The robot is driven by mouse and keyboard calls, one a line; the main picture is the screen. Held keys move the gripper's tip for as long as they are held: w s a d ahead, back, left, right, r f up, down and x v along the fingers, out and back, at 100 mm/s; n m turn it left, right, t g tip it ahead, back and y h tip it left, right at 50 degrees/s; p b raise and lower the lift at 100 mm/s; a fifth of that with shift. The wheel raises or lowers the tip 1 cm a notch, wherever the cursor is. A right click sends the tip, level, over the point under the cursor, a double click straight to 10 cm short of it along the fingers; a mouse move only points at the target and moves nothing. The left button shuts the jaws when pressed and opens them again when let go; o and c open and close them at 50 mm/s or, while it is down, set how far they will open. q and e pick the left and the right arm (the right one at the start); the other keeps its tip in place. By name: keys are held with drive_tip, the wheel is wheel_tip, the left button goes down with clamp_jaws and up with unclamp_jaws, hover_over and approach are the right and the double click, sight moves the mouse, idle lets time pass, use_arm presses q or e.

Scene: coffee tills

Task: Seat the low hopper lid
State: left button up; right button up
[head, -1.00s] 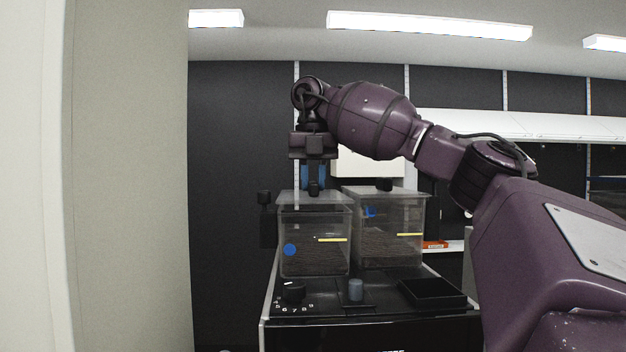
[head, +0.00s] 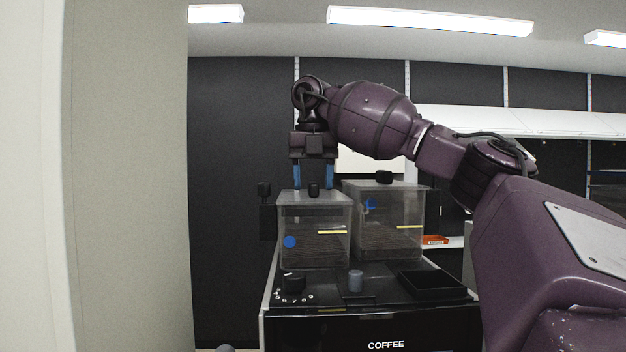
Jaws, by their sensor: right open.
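Two clear bean hoppers stand side by side on the black machine. The left hopper (head: 314,225) has a blue disc, a yellow line and dark beans below the line. Its lid (head: 290,197) lies across its top, with a black knob (head: 314,190) in the middle; I see no clear tilt. My right gripper (head: 314,186) is over this lid, open, with its blue fingers apart on either side of the knob. The right hopper (head: 390,215) has a blue cross, a yellow line and its own lid with a black knob (head: 384,177). My left gripper is not in view.
The machine top holds a black dial (head: 293,284), a grey knob (head: 355,281) and a black tray (head: 436,284). A black part (head: 264,190) stands left of the hoppers. A pale wall (head: 125,180) fills the left side. White shelving (head: 520,122) is behind at right.

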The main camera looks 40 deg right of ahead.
drive_tip(key=shift+o, duration=1)
drive_tip(key=shift+r+p, duration=0.6)
drive_tip(key=shift+r, duration=3.45)
drive_tip(key=shift+f, duration=0.1)
